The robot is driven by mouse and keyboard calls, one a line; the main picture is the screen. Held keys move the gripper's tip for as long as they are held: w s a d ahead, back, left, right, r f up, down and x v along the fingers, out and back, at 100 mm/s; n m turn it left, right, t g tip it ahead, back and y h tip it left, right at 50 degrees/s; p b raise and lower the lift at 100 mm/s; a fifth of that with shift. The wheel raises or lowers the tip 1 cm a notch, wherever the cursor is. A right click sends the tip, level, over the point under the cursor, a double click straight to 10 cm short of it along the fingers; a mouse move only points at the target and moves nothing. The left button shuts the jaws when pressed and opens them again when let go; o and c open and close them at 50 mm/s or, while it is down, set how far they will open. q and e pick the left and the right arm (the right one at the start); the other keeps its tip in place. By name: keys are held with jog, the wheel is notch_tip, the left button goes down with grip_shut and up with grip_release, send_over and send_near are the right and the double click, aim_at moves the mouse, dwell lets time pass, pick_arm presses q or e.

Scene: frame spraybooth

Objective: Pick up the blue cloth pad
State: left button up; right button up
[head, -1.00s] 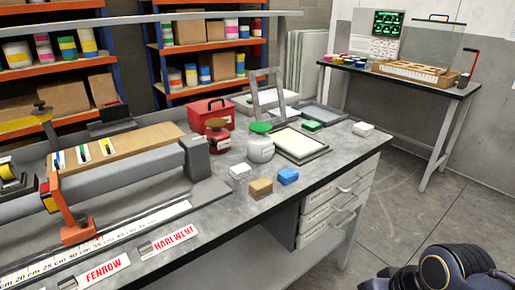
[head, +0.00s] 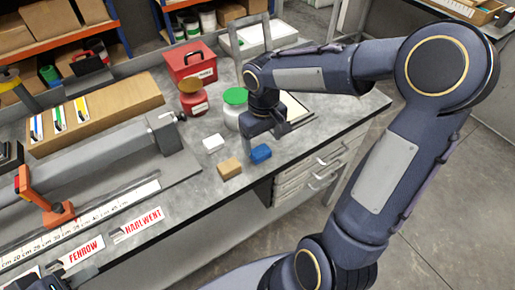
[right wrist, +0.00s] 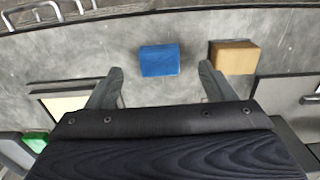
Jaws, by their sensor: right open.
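The blue cloth pad (head: 261,154) lies on the grey bench top near its front edge, beside a tan block. My right gripper (head: 265,134) is above and just behind the pad, pointing down, open and empty. In the right wrist view the blue pad (right wrist: 160,60) shows whole, just beyond the fingertips and lined up with the gap between the open right gripper's (right wrist: 160,73) fingers. The fingers do not appear to touch it.
The tan block (head: 230,169) is close to the pad, with a white block (head: 213,143) behind it. A green-lidded jar (head: 234,97), a red tin (head: 193,102) and a red box (head: 191,64) stand behind. Drawers (head: 318,165) are under the bench.

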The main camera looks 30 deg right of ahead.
aim_at(260, 150)
jog(key=f, duration=0.2)
jog(key=w+f, duration=0.1)
jog(key=f, duration=0.1)
jog(key=shift+f, duration=0.45)
jog(key=c, duration=1)
jog(key=shift+c, duration=0.2)
jog(key=shift+r, duration=0.1)
jog(key=shift+w+r, duration=0.1)
jog(key=shift+r, duration=0.45)
jog(key=s+a+r+b, duration=0.1)
jog(key=s+a+r, duration=0.8)
jog(key=s+r, duration=0.1)
jog(key=shift+s+a+r, duration=0.15)
jog(key=shift+a+r, duration=0.2)
jog(key=shift+r, duration=0.55)
